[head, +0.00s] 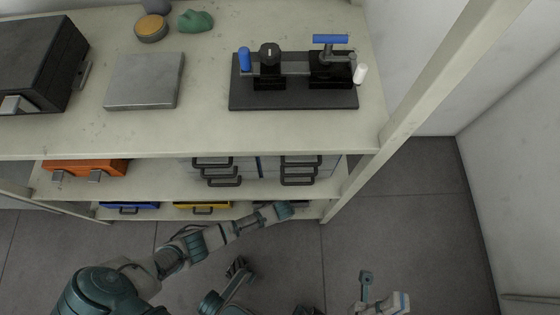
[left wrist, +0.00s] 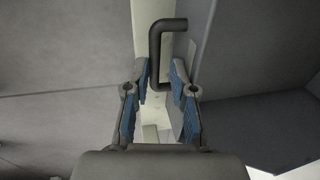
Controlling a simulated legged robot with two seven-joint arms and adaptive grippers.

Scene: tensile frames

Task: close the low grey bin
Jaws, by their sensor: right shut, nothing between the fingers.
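The low grey bin is hard to make out in the head view, where my left gripper (head: 292,206) covers the right end of the lowest shelf. In the left wrist view a dark bent handle (left wrist: 155,52) shows just ahead of the blue-padded fingers. My left gripper (left wrist: 160,78) is open there, with the handle's lower end near the gap between the fingertips. I cannot tell whether they touch, or how far out the bin stands. My right gripper (head: 238,266) is shut and empty, low over the floor, away from the shelf.
A blue bin (head: 130,206) and a yellow bin (head: 203,206) stand on the lowest shelf. Above are an orange bin (head: 85,167) and grey drawers (head: 250,172) with dark handles. A pale upright post (head: 400,130) stands at the right. The floor (head: 400,235) there is clear.

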